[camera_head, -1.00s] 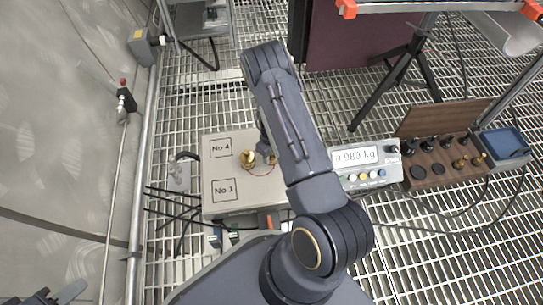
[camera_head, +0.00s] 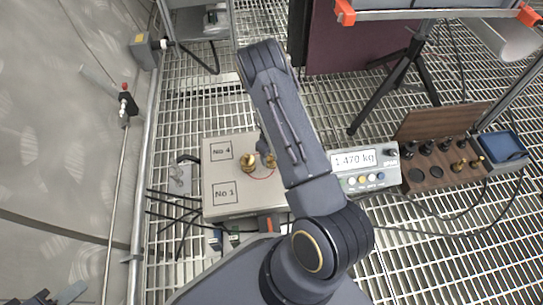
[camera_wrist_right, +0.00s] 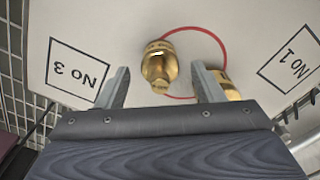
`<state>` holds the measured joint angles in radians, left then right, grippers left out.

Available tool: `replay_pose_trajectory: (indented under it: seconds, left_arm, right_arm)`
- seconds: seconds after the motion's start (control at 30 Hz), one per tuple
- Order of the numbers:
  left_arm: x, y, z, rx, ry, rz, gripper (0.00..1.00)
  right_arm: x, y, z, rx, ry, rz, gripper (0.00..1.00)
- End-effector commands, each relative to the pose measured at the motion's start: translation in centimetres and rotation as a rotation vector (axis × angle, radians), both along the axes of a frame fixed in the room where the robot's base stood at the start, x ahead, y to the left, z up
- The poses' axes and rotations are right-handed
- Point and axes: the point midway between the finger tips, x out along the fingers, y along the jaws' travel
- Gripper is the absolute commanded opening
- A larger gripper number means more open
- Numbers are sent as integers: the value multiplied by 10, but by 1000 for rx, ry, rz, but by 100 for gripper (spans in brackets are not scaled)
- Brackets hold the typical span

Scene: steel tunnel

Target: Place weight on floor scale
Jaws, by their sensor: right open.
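The floor scale's pale platform (camera_head: 250,196) carries printed squares and a red circle. A brass weight (camera_head: 249,165) stands on it near the circle's left edge; a second brass weight (camera_head: 270,160) is beside it, partly hidden by my right arm. My right gripper (camera_wrist_right: 163,86) is open. In the wrist view, one weight (camera_wrist_right: 160,65) shows between its fingertips with gaps either side, over the red line; the other weight (camera_wrist_right: 226,84) is partly hidden by the right-hand finger. The scale display (camera_head: 355,159) appears to read 1.470 kg. My left gripper (camera_head: 55,296) shows only at the lower left corner.
A wooden weight block (camera_head: 440,180) with several dark and brass weights stands at right, beside a blue-topped box (camera_head: 503,146). Black tripod legs (camera_head: 395,85) stand behind the display. Cables cross the grating floor. A wall pipe (camera_head: 142,170) runs along the left.

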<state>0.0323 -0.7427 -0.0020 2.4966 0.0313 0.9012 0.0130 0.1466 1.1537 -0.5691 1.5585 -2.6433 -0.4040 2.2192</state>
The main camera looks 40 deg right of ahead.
Motion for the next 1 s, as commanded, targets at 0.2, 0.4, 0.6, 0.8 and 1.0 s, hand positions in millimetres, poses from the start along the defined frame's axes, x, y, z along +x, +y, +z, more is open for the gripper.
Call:
replay_pose_trajectory:
  seconds: [0.2, 0.4, 0.6, 0.8, 1.0]
  left_arm:
    - [0, 0, 31, 0, 0, 0, 36]
    - [0, 0, 45, 0, 0, 0, 36]
    - [0, 0, 47, 0, 0, 0, 36]
    - [0, 0, 47, 0, 0, 0, 36]
    - [0, 0, 47, 0, 0, 0, 36]
  right_arm:
    - [0, 0, 56, -2, 0, 2, 61]
    - [0, 0, 84, -1, 0, 2, 61]
    - [11, 1, 104, 9, -59, -17, 61]
    - [60, 0, 187, 16, -393, -137, 61]
    - [65, -17, 299, -51, -662, -334, 61]
